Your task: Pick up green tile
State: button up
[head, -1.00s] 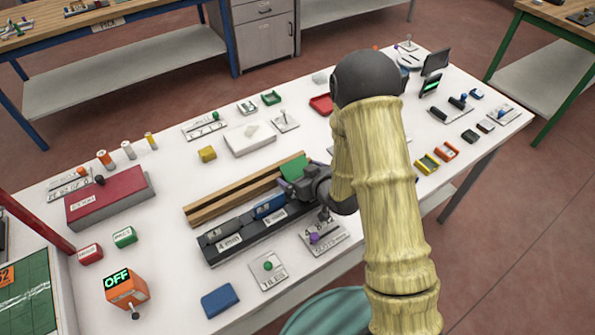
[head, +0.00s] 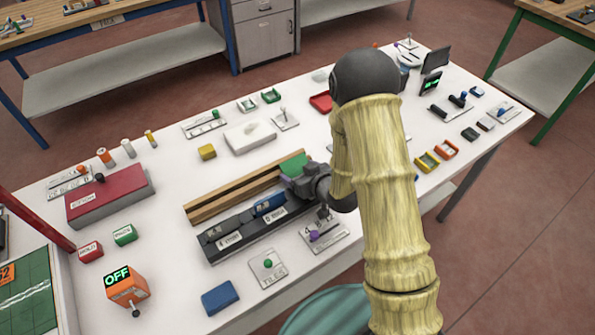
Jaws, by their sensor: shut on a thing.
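The green tile (head: 293,162) shows at the right end of the long dark rack (head: 225,247), by the wooden strips. My gripper (head: 297,181) is at that end of the rack and is shut on the green tile. The gripper body and my arm cover the tile's lower part and the rack's right end. The fingertips are small and partly hidden.
A blue piece (head: 269,205) sits in the rack. Wooden strips (head: 220,201) lie behind it. A plate with a purple knob (head: 315,235) and a plate with a green knob (head: 268,265) stand in front. A blue block (head: 220,298) lies near the front edge.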

jog(key=shift+r, duration=0.15)
notch_tip(320, 180, up, 10)
dwell(0.7)
jog(key=shift+w+f, duration=0.1)
jog(key=shift+f, duration=0.1)
dwell(0.4)
